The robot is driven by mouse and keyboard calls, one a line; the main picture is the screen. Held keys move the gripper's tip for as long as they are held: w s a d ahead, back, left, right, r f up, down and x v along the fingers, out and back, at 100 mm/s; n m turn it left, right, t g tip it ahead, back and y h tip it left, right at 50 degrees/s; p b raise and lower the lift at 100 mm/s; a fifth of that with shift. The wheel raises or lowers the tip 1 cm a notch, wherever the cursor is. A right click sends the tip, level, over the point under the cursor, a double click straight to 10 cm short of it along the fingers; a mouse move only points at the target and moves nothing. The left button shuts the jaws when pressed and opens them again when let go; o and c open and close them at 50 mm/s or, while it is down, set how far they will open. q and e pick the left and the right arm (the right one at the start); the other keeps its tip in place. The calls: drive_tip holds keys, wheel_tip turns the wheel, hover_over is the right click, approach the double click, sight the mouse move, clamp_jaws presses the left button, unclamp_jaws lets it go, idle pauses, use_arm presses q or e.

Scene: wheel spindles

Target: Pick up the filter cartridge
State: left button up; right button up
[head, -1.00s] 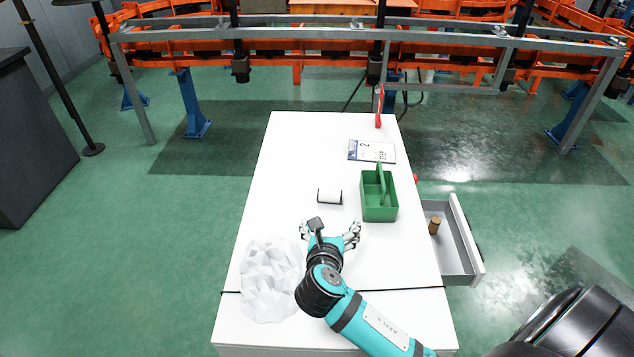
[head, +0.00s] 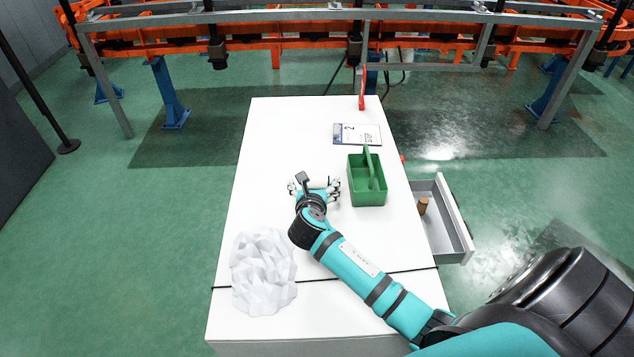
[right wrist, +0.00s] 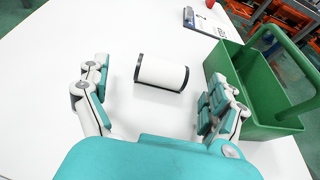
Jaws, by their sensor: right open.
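The filter cartridge (right wrist: 161,73) is a white cylinder with black end caps, lying on its side on the white table. In the right wrist view it lies just ahead of the palm, between the spread fingers and touching neither side. In the head view the hand mostly hides it. My right gripper (head: 316,184) is open and empty, low over the table, with fingers on both sides of the cartridge; it fills the lower part of the right wrist view (right wrist: 155,105). My left gripper is not in view.
A green handled caddy (head: 367,195) stands close to the right fingers. A clipboard (head: 357,134) and a red object (head: 362,102) lie farther back. A white faceted lump (head: 262,270) is at front left. An open drawer (head: 452,222) holds a brown cylinder (head: 423,205).

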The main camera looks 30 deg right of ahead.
sight(317, 178)
drive_tip(key=x, duration=0.4)
drive_tip(key=shift+d+f, duration=0.15)
drive_tip(key=shift+d, duration=0.25)
drive_tip(key=shift+w+d+f, duration=0.15)
drive_tip(key=shift+w, duration=0.1)
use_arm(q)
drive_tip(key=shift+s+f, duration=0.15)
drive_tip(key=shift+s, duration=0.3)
use_arm(e)
drive_tip(key=c, duration=1.3)
